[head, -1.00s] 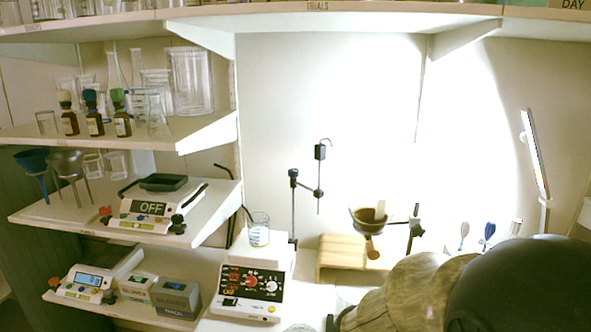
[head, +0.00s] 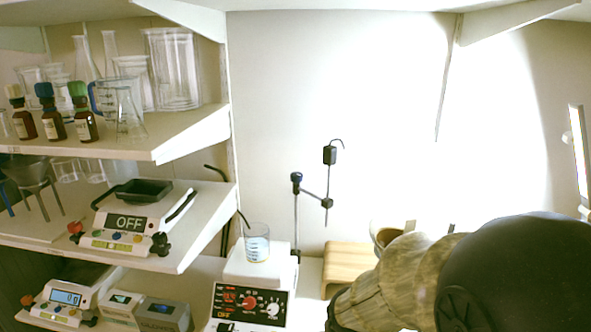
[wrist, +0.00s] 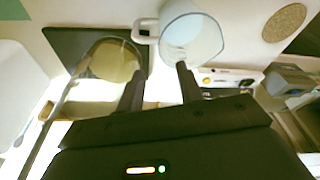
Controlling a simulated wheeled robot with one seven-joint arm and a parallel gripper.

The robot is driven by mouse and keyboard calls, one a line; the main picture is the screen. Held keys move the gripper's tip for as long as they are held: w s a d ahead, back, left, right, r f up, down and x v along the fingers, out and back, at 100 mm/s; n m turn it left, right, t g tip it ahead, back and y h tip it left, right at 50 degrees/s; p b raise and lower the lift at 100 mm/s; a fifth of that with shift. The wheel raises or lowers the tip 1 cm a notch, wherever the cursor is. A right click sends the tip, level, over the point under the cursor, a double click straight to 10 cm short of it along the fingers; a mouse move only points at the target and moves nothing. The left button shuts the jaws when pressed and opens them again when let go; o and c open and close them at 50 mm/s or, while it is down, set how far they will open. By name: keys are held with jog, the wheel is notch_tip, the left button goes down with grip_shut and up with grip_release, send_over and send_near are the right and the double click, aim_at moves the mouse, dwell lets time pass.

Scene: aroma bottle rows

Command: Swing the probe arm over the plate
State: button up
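The hotplate (head: 248,300) stands on the bench with a dark control panel reading OFF. A glass beaker (head: 257,243) with blue marks sits on its white top. Behind and to the right stands a thin dark post (head: 296,215). The probe arm (head: 314,197) runs from it to a vertical probe rod (head: 329,175), which hangs right of the plate, not above it. My gripper (wrist: 158,84) is open, its two dark fingers apart with nothing seen gripped between them. A clear handled jug (wrist: 190,38) shows just beyond the fingertips. The head view does not show my gripper.
My arm covers the lower right of the head view and partly hides a bowl (head: 382,236) by a wooden stand (head: 345,262). Shelves at left hold bottles, glassware and scales. The wrist view shows a dark tray (wrist: 65,45) and a cork mat (wrist: 283,22).

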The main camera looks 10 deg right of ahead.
jog(key=shift+o, duration=1.7)
jog(key=shift+w+r, duration=0.15)
jog(key=w+a+r+t+p, duration=0.2)
jog(key=w+r+t+p, duration=0.15)
jog(key=w, duration=0.35)
jog(key=w+a+r+t+y+p, duration=0.1)
jog(key=w+a+r+t+p, duration=0.1)
jog(key=w+a+r+p, duration=0.3)
jog(key=w+r+t+p, duration=0.1)
jog(key=w+t+p, duration=0.2)
jog(key=w, duration=0.5)
jog(key=w+d+r+m+t+h+p, duration=0.1)
jog(key=w+r+m+t+h+p, duration=0.3)
jog(key=r+p, duration=0.5)
notch_tip(320, 180, up, 3)
jog(key=w+t+h, duration=0.1)
jog(key=t+h, duration=0.1)
jog(key=h, duration=0.1)
jog(key=shift+w+d+f, duration=0.2)
jog(key=shift+w+d, duration=0.05)
jog(key=shift+d, duration=0.1)
